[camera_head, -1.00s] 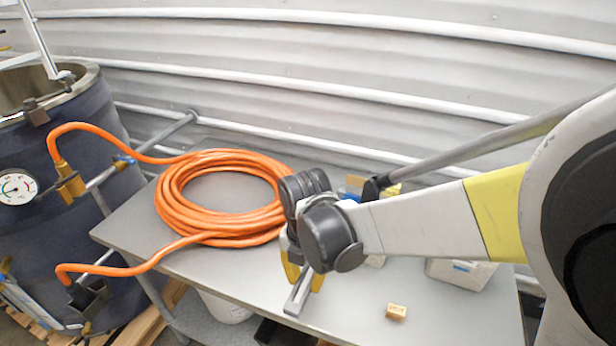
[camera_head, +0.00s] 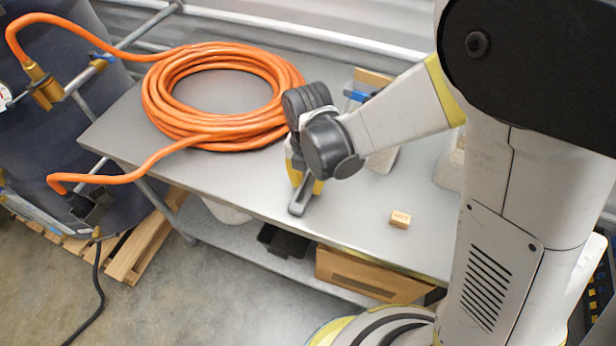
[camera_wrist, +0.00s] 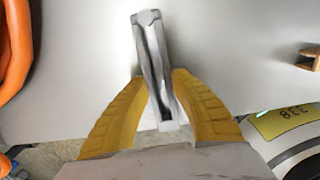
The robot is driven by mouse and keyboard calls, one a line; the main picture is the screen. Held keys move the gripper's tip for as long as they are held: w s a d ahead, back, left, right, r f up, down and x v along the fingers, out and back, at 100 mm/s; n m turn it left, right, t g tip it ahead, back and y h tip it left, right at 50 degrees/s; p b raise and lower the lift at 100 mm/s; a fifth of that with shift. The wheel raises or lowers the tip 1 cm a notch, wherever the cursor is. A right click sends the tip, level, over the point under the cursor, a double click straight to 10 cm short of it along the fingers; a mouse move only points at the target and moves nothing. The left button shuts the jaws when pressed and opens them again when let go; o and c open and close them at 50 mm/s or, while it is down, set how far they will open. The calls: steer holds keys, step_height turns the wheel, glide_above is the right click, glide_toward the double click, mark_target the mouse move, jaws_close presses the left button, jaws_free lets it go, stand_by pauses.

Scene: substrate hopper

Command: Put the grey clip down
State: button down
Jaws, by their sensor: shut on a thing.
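The grey clip (camera_head: 301,197) is a slim grey piece between the yellow fingers of my gripper (camera_head: 304,178). The wrist view shows the clip (camera_wrist: 152,62) gripped near its lower end, with its long body reaching up past the fingertips of my gripper (camera_wrist: 157,95). My gripper is over the front part of the grey table (camera_head: 245,185), pointing down. The clip's lower end is close to the tabletop; I cannot tell whether it touches.
A coiled orange hose (camera_head: 215,135) lies on the table left of my gripper. Boxes stand behind my wrist. A lower shelf (camera_head: 335,277) holds a cardboard box (camera_head: 370,275) and a black tray (camera_head: 283,241).

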steer(key=shift+f, duration=0.2)
steer(key=shift+f, duration=0.1)
steer(key=c, duration=1.2)
jaws_free()
step_height(320, 180, up, 12)
steer(key=p, duration=0.4)
steer(key=s+d+r+m+t, duration=0.3)
steer(key=d+r+m, duration=0.2)
steer(key=d+m, duration=0.5)
steer(key=s+d+r+m+t, duration=0.3)
steer(key=d+r+m, duration=0.3)
steer(key=m, duration=1.6)
steer(key=d+t, duration=0.1)
steer(key=d, duration=0.4)
steer(key=shift+s+r, duration=0.2)
steer(key=shift+r, duration=0.05)
